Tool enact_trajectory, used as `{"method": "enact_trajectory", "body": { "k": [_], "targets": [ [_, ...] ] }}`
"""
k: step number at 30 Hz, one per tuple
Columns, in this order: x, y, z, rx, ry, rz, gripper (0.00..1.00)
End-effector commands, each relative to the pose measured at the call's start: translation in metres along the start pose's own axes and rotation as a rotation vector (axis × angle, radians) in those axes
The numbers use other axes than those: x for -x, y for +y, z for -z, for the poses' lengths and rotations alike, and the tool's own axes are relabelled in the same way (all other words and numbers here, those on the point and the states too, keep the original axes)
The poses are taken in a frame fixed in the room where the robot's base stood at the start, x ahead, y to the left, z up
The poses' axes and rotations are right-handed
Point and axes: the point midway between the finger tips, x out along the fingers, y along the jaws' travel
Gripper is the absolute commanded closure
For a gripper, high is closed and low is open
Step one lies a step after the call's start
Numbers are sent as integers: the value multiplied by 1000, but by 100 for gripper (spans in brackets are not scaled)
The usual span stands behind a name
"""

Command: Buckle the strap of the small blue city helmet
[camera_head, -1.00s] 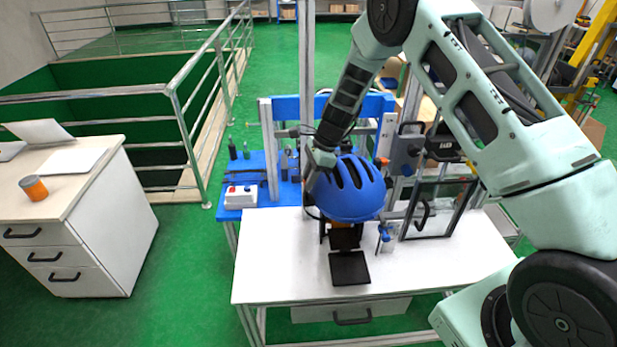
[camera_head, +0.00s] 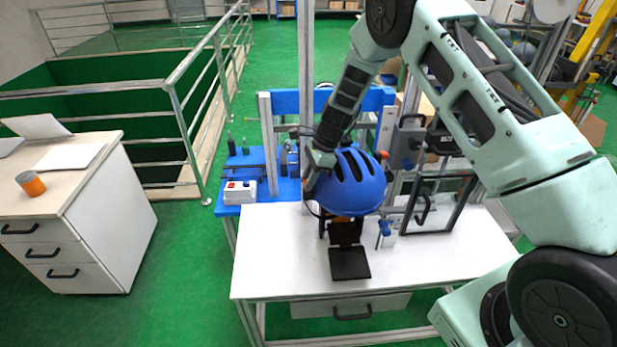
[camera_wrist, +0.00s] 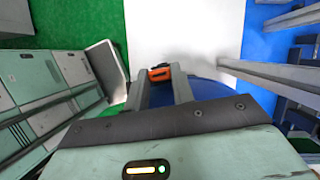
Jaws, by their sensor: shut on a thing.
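The blue helmet (camera_head: 352,185) sits on a dark stand at the back middle of the white table. My gripper (camera_head: 311,186) reaches down along the helmet's left side, and its fingertips are hard to make out there. In the wrist view my gripper (camera_wrist: 160,82) is shut on a small orange and black piece (camera_wrist: 158,74), which looks like the strap's buckle. Part of the helmet's blue shell (camera_wrist: 212,90) shows beside and behind the fingers. The strap itself and whether the buckle is joined cannot be made out.
A black plate (camera_head: 349,264) lies before the stand. Tower posts (camera_head: 308,90) and a framed clear guard (camera_head: 440,205) stand close to the helmet. A white control box (camera_head: 240,192) is on the blue bench.

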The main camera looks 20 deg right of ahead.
Motion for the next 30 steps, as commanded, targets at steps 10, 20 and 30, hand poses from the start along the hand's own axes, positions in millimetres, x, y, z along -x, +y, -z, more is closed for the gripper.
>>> {"method": "enact_trajectory", "body": {
  "k": [10,20,30],
  "targets": [
    [-1,0,1,0,0,-1,88],
    [-4,0,2,0,0,-1,88],
    [-5,0,2,0,0,-1,50]
  ]
}}
